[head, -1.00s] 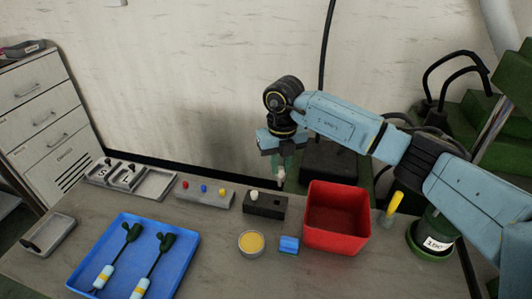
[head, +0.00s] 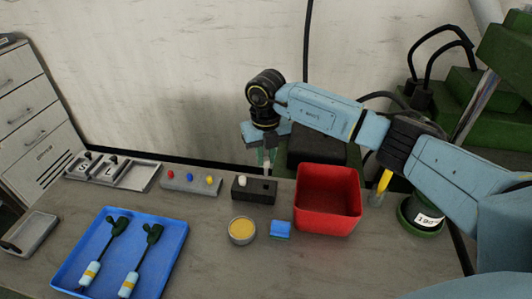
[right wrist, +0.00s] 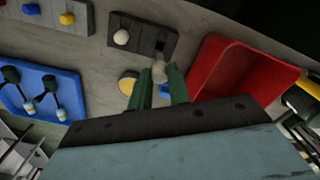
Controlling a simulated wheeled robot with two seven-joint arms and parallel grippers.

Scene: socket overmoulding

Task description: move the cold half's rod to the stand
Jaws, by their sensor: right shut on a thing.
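My right gripper (head: 266,160) is shut on a pale grey rod (right wrist: 160,73), held between its two green fingers in the right wrist view. The rod is over or just behind the right part of a black block (head: 242,197), where a dark hole shows. I cannot tell whether the rod touches the block. A white rounded knob (head: 242,181) stands in the left part of that block; it also shows in the right wrist view (right wrist: 121,37). Which block is the stand is not marked. My left gripper is not in view.
A red bin (head: 328,226) stands close right of the black block. A grey block (head: 180,185) with red, blue and yellow knobs stands left. A round yellow-filled dish (head: 241,231) and a blue block (head: 280,229) lie in front. A blue tray (head: 176,232) holds two tools.

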